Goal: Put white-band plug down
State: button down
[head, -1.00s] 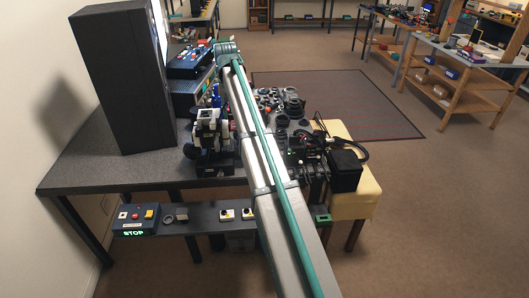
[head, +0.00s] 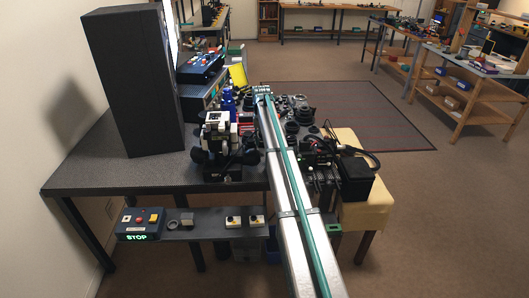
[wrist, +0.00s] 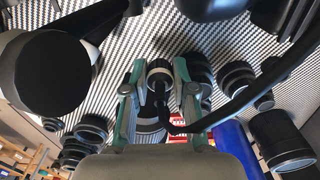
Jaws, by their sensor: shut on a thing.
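My gripper (wrist: 158,84) shows in the wrist view with its two teal fingers closed around a small dark round plug with a pale band (wrist: 158,66). A black cable runs from the plug and curves away to the right. The plug is above a black-and-white patterned surface (wrist: 150,22); I cannot tell whether it touches anything. In the head view my arm's far end (head: 262,91) is over the back of the grey table (head: 130,170), and the plug is hidden there.
Several dark ringed cylinders (wrist: 285,140) stand around the gripper in the wrist view, some close beside it. A blue cylinder (wrist: 236,148) is near the right finger. In the head view a tall black cabinet (head: 133,80) stands left and a black box (head: 355,182) right.

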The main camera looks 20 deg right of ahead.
aim_at(262, 156)
jog(key=shift+f+p, duration=0.3)
jog(key=shift+f, duration=2.7)
jog(key=shift+f, duration=0.15)
jog(key=c, duration=0.9)
grip_release()
jog(key=shift+c, duration=0.2)
notch_tip(262, 156, up, 11)
jog(key=shift+r+b, duration=0.15)
jog(key=shift+b, duration=0.65)
jog(key=shift+r, duration=0.55)
jog(key=shift+c, duration=1.2)
